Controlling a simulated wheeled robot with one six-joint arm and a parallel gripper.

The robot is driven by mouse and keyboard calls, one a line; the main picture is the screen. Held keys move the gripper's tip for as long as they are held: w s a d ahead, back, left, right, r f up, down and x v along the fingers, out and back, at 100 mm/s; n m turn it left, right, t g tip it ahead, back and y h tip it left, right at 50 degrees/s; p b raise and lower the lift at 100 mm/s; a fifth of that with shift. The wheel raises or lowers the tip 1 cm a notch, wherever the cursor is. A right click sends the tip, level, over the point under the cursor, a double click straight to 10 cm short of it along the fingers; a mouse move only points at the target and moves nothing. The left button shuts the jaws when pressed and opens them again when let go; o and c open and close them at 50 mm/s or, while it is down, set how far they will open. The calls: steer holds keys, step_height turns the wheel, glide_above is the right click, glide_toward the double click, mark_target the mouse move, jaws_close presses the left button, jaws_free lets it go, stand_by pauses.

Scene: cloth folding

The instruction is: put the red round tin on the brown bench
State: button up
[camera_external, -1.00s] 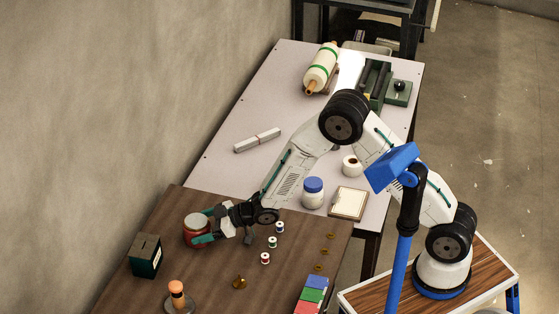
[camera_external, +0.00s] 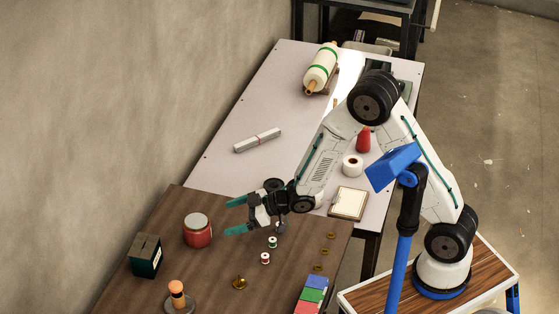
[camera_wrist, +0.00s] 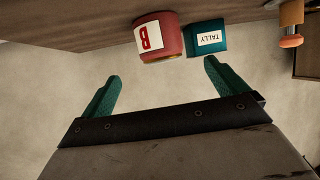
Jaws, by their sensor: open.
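The red round tin (camera_external: 197,232) with a grey lid stands upright on the brown bench (camera_external: 205,285), near its back left part. In the wrist view the tin (camera_wrist: 160,38) shows a white label with a red letter B, beyond my fingertips. My gripper (camera_external: 232,215) is open and empty, to the right of the tin and apart from it. Both green fingers (camera_wrist: 160,80) show spread in the wrist view, with nothing between them.
A dark green tally box (camera_external: 146,255) stands left of the tin; an orange peg on a round base (camera_external: 177,298) is in front. Thread spools (camera_external: 265,258), brass pieces (camera_external: 240,283) and coloured blocks (camera_external: 311,294) lie to the right. The white table (camera_external: 225,150) adjoins behind.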

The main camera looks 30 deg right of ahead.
steer(key=shift+s+d+r, duration=0.2)
steer(key=shift+s+d, duration=0.05)
steer(key=shift+d, duration=0.25)
steer(key=d+r+m+t+h, duration=0.1)
steer(key=d+r+m+h, duration=0.5)
steer(key=d, duration=0.8)
steer(key=d+r+m+t+h, duration=0.1)
steer(key=d+r+h, duration=0.3)
steer(key=d+r, duration=0.7)
steer(key=s+d+r+m+g+h, duration=0.1)
steer(key=s+d+m+g+h, duration=0.15)
steer(key=s+d, duration=1)
steer(key=s+d+r+m+g, duration=0.2)
steer(key=s+d+m+g, duration=0.1)
steer(key=s, duration=1.1)
steer(key=shift+s+d+g, duration=0.25)
steer(key=shift+d+g, duration=0.35)
steer(key=shift+g, duration=0.05)
